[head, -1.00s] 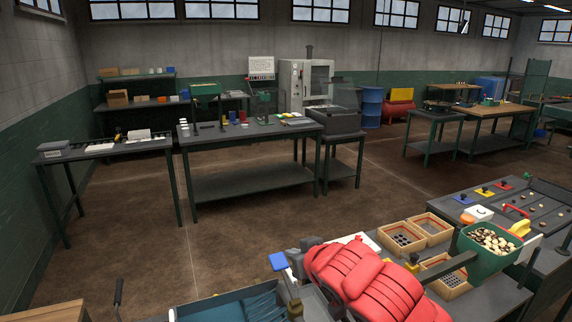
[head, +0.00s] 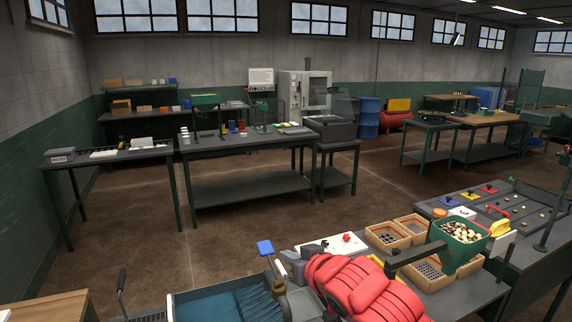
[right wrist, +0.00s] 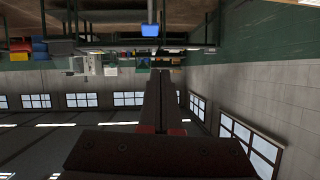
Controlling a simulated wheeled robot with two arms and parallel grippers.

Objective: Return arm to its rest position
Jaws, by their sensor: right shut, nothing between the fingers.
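My right gripper (right wrist: 167,75) shows in the right wrist view as two dark fingers side by side, shut with nothing between them. They point away from the camera toward open room. The view is upside down, with the floor at the top and the windows low. No object touches the fingers. In the head view I cannot make out the right fingertips clearly. A bulky red ribbed shape (head: 360,287) fills the bottom middle there and hides part of the near bench. My left gripper is not in view.
A blue bin (head: 212,305) is at lower left. Open floor (head: 140,230) lies before the far tables.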

